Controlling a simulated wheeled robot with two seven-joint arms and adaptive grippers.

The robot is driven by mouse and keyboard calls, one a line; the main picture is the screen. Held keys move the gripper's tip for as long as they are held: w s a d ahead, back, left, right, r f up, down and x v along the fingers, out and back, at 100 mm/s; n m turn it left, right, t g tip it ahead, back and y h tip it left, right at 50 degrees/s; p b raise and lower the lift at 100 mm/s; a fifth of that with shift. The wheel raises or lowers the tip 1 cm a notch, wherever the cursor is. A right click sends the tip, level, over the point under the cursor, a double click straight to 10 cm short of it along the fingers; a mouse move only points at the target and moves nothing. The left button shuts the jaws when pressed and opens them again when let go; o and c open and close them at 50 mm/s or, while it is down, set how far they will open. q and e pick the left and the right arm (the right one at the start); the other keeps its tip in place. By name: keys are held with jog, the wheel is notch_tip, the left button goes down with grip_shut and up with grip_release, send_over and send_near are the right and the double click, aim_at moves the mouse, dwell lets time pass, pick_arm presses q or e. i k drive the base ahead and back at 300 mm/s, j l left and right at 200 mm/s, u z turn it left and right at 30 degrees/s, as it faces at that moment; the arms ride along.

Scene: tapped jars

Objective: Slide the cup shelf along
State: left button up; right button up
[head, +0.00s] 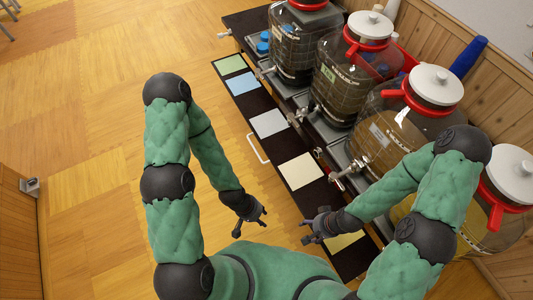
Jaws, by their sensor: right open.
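A long dark shelf (286,148) with pale coloured squares runs along the front of the row of tapped jars. I cannot tell for sure that it is the cup shelf. A white bar handle (257,149) sticks out from its front edge. My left gripper (251,222) is open and empty over the floor, below the handle in the picture and apart from it. My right gripper (311,228) is open and empty near the shelf's front edge, beside a dark bare part. The near end of the shelf is partly hidden by my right arm.
Several large glass jars with white lids, such as this jar (330,85), stand behind the shelf. Their metal taps, like this tap (345,178), stick out over it. Blue cups (263,43) stand at the far end. The wooden floor (80,110) at left is clear.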

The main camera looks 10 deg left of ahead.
aim_at(306, 182)
jog(key=i+j, duration=0.1)
jog(key=j, duration=0.35)
jog(key=i+j, duration=0.15)
jog(key=j, duration=0.25)
jog(key=i+j, duration=0.1)
jog(key=j, duration=0.35)
jog(key=i+j+u, duration=0.1)
jog(key=j, duration=0.3)
